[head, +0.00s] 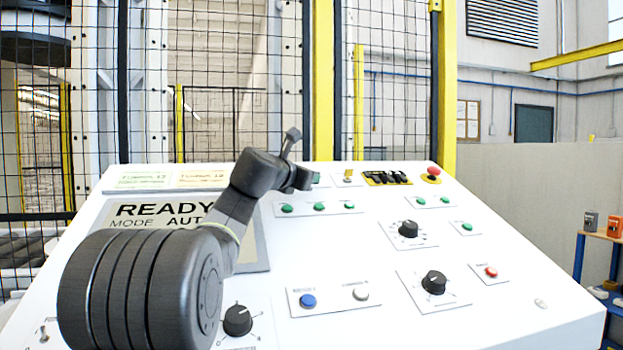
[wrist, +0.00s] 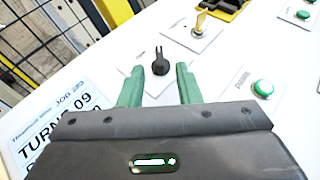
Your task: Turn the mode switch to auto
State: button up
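In the wrist view a small black switch with a forked-looking lever (wrist: 160,62) stands on a pale plate between my fingertips. I take it for the mode switch, but its label is not readable. My gripper (wrist: 159,78) is open, with one green finger on each side of the switch and a visible gap on both sides. In the head view my gripper (head: 314,179) is at the panel's upper edge, mostly behind my arm, which hides the switch. The display (head: 258,248) reads "READY" and "MODE AUT", the rest covered by my arm.
The white sloping panel (head: 370,260) carries a key switch (head: 348,178), a black-and-yellow block (head: 388,178), a red mushroom button (head: 433,173), green buttons (head: 319,206) and black knobs (head: 408,229). A green button (wrist: 263,89) lies right of my fingers. Mesh fence (head: 220,110) stands behind.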

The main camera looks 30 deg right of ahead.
jog(key=v, duration=0.9)
jog(key=shift+s+a+f, duration=0.1)
jog(key=shift+s+a, duration=0.05)
jog(key=shift+a, duration=0.2)
jog(key=x, duration=1.4)
jog(key=shift+s+r, duration=0.1)
jog(key=shift+r, duration=0.1)
